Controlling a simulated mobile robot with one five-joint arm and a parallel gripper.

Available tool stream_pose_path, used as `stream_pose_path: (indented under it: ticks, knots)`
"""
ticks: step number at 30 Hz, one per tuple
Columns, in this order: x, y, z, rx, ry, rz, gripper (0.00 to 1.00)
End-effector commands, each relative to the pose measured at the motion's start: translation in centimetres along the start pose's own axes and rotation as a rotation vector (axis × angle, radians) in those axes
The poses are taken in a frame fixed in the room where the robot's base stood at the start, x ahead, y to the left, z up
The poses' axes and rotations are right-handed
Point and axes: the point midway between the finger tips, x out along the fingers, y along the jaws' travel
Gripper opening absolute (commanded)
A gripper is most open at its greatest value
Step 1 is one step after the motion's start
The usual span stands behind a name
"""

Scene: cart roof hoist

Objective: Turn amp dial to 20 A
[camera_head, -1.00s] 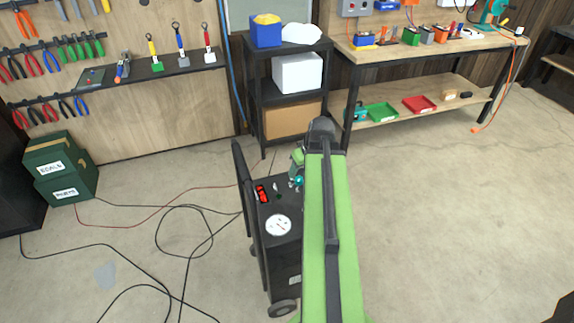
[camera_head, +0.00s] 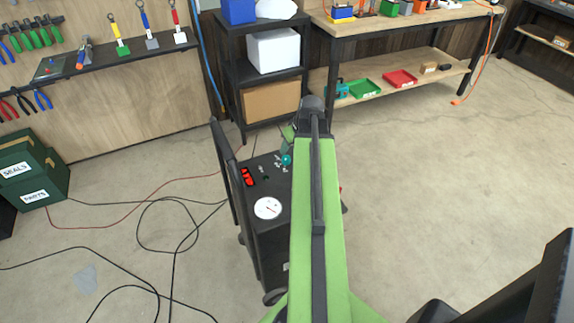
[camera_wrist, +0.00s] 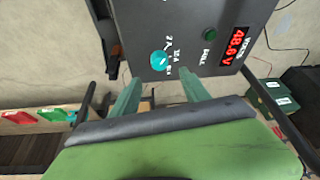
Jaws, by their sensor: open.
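The teal amp dial (camera_wrist: 160,60) sits on the dark top panel of the black cart (camera_wrist: 205,12) in the wrist view. White markings lie beside it, one looking like 12A; its setting is not clear. My gripper (camera_wrist: 160,77) is open, its two green fingers apart on the near side of the dial, not closed on it. In the head view the dial (camera_head: 286,160) shows at the left edge of my green arm, which hides most of the gripper and part of the cart (camera_head: 262,235).
The cart panel has a red display (camera_wrist: 236,46) reading about 48.6 V, a green button (camera_wrist: 210,33) and a round white gauge (camera_head: 267,208). Black cables (camera_head: 150,240) lie on the floor at left. A shelf (camera_head: 235,75) and workbench (camera_head: 330,40) stand behind. Floor at right is clear.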

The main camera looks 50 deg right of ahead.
Motion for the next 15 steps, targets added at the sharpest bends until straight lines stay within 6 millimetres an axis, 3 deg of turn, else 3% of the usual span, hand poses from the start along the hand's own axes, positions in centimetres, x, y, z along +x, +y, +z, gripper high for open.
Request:
stream_pose_path:
  ticks: [1, 7, 11, 15]
  knots:
    - [2.3, 0.1, 0.3, -0.001, 0.0, 0.0, 0.54]
    - [6.7, 0.0, 0.3, -0.002, 0.0, 0.0, 0.54]
    - [8.5, 0.0, 0.1, -0.001, 0.0, 0.0, 0.54]
    - [8.9, 0.0, 0.0, 0.0, 0.0, 0.0, 0.54]
